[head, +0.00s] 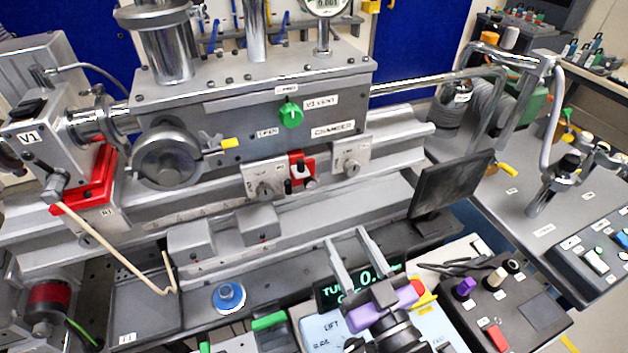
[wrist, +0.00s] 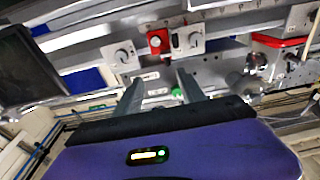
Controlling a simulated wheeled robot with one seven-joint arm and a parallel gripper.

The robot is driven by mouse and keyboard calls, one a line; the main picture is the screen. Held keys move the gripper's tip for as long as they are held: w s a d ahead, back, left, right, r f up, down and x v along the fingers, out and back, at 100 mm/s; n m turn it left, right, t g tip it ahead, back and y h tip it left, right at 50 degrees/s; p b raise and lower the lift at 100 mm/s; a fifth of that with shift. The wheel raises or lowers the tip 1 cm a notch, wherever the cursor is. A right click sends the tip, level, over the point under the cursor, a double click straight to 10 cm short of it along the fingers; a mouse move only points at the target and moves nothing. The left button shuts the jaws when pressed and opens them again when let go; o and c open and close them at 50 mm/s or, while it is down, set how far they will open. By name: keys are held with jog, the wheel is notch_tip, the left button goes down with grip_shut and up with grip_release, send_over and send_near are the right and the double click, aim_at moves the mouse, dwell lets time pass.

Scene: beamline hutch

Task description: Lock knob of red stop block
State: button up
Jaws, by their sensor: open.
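The red stop block (head: 302,160) sits on the front rail of the bench, between two grey carriages with knobs. Small dark knobs (head: 310,184) show at its lower front; which way they are turned cannot be told.
The left grey carriage (head: 264,181) and right grey carriage (head: 351,160) flank the block closely. A dark monitor (head: 450,185) stands to the right of the rail. A blue knob (head: 229,296) and control boxes lie in front.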

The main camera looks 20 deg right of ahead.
send_near(311, 185)
notch_tip(311, 185, up, 5)
jog(key=shift+g, duration=0.7)
jog(key=shift+w+a+f+p, duration=0.1)
jog(key=shift+w+f+p, duration=0.45)
jog(key=shift+w, duration=0.85)
jog(key=shift+w+d+f+p, duration=0.15)
jog(key=shift+w+f, duration=0.55)
jog(key=shift+w, duration=0.7)
jog(key=shift+w+a+f+p, duration=0.15)
jog(key=shift+w+f+p, duration=0.4)
jog(key=shift+w, duration=0.85)
jog(key=shift+f, duration=0.1)
grip_shut()
